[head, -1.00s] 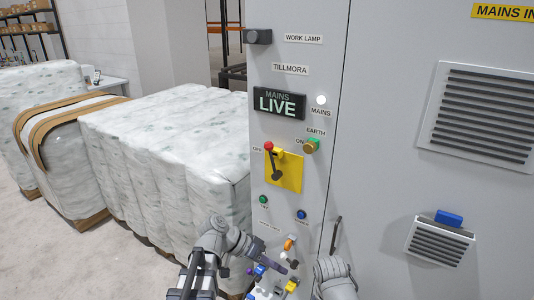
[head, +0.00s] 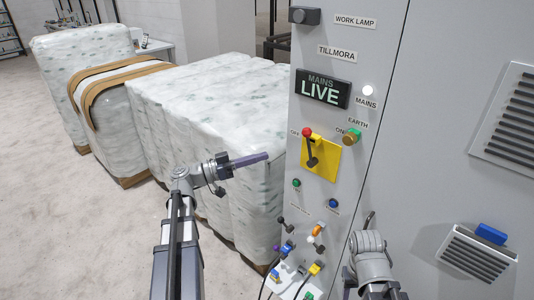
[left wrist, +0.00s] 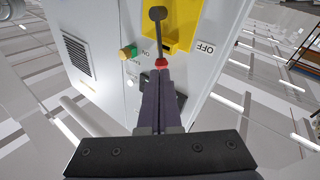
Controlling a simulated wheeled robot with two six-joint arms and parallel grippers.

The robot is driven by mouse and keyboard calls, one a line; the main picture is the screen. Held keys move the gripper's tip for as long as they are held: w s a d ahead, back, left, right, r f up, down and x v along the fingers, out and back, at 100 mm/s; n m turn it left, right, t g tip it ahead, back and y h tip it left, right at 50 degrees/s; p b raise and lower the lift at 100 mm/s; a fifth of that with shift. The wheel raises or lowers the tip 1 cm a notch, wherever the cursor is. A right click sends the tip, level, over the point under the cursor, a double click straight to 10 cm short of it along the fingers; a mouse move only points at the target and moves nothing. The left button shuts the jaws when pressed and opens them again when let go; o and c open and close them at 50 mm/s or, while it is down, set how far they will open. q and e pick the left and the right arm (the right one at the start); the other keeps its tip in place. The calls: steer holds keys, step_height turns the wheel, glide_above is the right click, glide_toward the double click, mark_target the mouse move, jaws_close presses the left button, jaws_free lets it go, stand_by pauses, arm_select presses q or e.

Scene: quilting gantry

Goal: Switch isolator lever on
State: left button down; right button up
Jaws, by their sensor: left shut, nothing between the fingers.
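The isolator lever (head: 312,150) is a dark arm with a red knob on a yellow plate (head: 327,168). It stands nearly upright, its knob up by the OFF label, with the ON label to the right. My left gripper (head: 267,155) is shut and empty, left of the plate, pointing towards the cabinet. In the left wrist view the scene is upside down; the shut fingertips (left wrist: 160,80) appear just beside the red knob (left wrist: 161,64). Whether they touch it I cannot tell. The MAINS display (head: 322,89) reads LIVE. My right arm shows at the lower right; its gripper is not seen.
A green-and-yellow EARTH knob (head: 351,136) sits right of the lever. A green button (head: 296,183), a blue button (head: 333,203) and several small coloured controls with cables are lower on the panel. White wrapped bales (head: 210,105) stand left of the cabinet. Floor at left is clear.

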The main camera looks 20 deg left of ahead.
mark_target(309, 147)
arm_select(q)
steer(key=p+x, duration=0.1)
steer(key=x, duration=1)
steer(key=shift+w+d, duration=0.2)
steer(key=shift+d, duration=0.15)
steer(key=shift+p, duration=0.35)
steer(key=shift+s+d+r+m+g+y+p, duration=0.1)
steer(key=shift+d+r+m+g+y+p, duration=0.3)
steer(key=shift+p, duration=0.65)
steer(key=shift+s+d+m+p, duration=0.25)
steer(key=shift+d+m+p, duration=0.25)
steer(key=shift+m, duration=0.1)
